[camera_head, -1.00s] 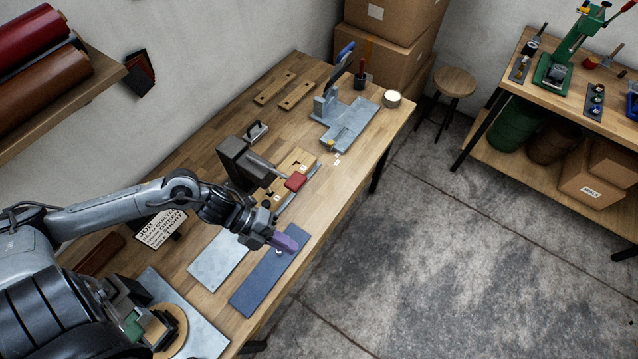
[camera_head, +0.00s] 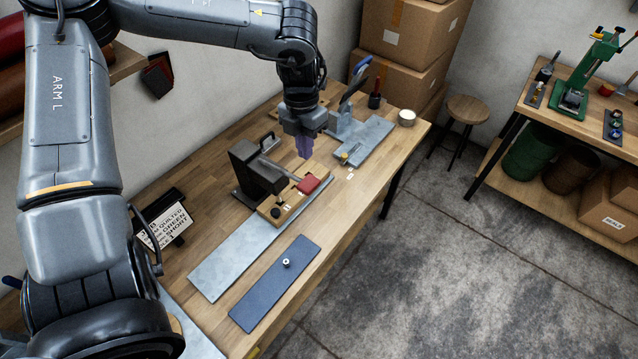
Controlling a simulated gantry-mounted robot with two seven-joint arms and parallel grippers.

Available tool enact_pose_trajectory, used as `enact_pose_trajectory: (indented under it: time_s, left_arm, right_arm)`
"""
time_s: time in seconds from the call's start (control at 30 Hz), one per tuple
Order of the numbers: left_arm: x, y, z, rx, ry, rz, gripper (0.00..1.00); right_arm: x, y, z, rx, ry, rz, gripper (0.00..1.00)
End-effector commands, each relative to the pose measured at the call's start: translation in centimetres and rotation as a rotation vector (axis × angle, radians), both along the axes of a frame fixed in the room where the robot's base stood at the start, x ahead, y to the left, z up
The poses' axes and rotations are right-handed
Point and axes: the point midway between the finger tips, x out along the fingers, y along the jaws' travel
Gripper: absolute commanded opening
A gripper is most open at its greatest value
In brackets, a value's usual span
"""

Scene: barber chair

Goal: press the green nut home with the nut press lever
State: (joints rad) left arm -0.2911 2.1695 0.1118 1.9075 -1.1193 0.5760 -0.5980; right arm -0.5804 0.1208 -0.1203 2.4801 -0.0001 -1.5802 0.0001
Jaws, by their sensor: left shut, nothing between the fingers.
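My left gripper (camera_head: 304,148), with purple fingers, is shut and empty. That press has a lever with a red pad (camera_head: 309,184) reaching out to the right over a wooden block. A blue-handled lever tool (camera_head: 356,78) stands farther back. I cannot tell for sure which of these is the nut press lever. A small silver piece (camera_head: 287,263) sits on the blue mat (camera_head: 272,287). I cannot make out a green nut. My right gripper is out of view.
A grey plate (camera_head: 222,262) lies beside the blue mat. A job card (camera_head: 163,224) stands at the left. A white pot (camera_head: 407,118) is at the bench's far right. A second bench (camera_head: 575,122) carries a green press (camera_head: 585,75).

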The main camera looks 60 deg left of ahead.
Motion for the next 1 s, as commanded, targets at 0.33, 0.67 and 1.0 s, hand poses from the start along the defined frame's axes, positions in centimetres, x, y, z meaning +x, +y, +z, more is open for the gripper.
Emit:
enact_pose_trajectory:
  time_s: [0.33,0.67,1.0]
  left_arm:
    - [1.3,0.5,2.0,0.115,-0.038,-0.034,0.00]
    - [1.3,0.5,2.1,0.112,-0.040,-0.034,0.00]
    - [1.3,0.5,0.2,0.111,-0.037,-0.033,0.00]
  right_arm:
    - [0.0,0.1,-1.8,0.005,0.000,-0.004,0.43]
    - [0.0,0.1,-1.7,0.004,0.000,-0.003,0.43]
    - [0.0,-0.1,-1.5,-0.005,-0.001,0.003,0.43]
